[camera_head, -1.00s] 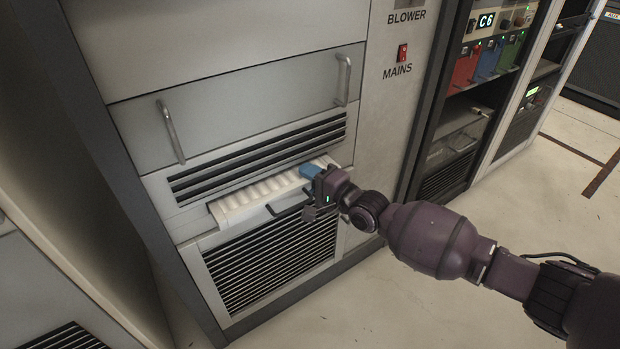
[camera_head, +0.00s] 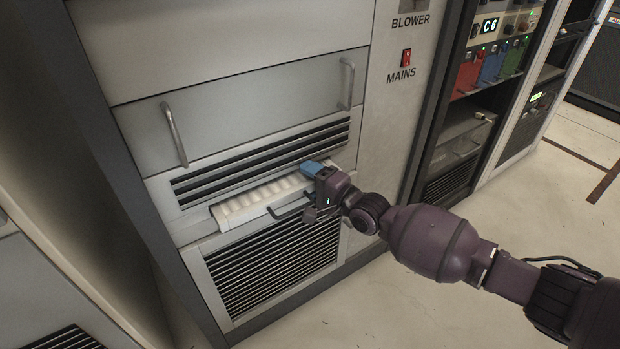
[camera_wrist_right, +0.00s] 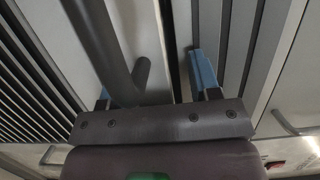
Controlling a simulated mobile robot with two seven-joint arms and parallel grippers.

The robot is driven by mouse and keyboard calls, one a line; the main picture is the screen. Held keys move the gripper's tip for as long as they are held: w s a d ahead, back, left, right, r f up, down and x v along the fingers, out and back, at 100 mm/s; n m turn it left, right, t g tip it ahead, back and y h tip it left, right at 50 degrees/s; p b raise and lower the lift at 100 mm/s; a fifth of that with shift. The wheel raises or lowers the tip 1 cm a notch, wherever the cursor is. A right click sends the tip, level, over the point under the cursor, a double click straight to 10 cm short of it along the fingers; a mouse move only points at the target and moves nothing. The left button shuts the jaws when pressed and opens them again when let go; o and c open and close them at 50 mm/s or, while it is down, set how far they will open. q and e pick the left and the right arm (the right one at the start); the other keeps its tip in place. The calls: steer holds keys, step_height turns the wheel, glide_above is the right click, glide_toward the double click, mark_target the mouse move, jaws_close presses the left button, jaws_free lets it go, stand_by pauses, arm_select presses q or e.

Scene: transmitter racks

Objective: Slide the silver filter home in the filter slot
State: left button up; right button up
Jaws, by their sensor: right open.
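The filter (camera_head: 258,197) has a pale, pleated top and sticks partly out of the slot between the upper louvres and the lower grille. A dark bar handle (camera_head: 287,208) is on its front; a dark curved bar that looks like this handle shows in the right wrist view (camera_wrist_right: 112,50). My right gripper (camera_head: 312,190) is at the right part of the filter's front, with its blue-tipped fingers spread; in the wrist view (camera_wrist_right: 153,82) they stand apart around the bar. I cannot tell whether they touch it. The gripper hides the filter's right end. My left gripper is not in view.
Above the slot are louvres (camera_head: 255,162) and a grey panel with two upright handles (camera_head: 174,134). A lower grille (camera_head: 275,268) is below. The red MAINS switch (camera_head: 406,57) is up to the right. The floor (camera_head: 400,310) in front is clear.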

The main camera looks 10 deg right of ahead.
steer(key=shift+s+d, duration=0.35)
steer(key=shift+s, duration=0.1)
arm_select(q)
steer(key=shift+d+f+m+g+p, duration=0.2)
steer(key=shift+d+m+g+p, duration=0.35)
steer(key=shift+p, duration=0.95)
arm_select(e)
steer(key=v, duration=0.9)
steer(key=shift+s+d, duration=0.2)
steer(key=shift+s, duration=0.1)
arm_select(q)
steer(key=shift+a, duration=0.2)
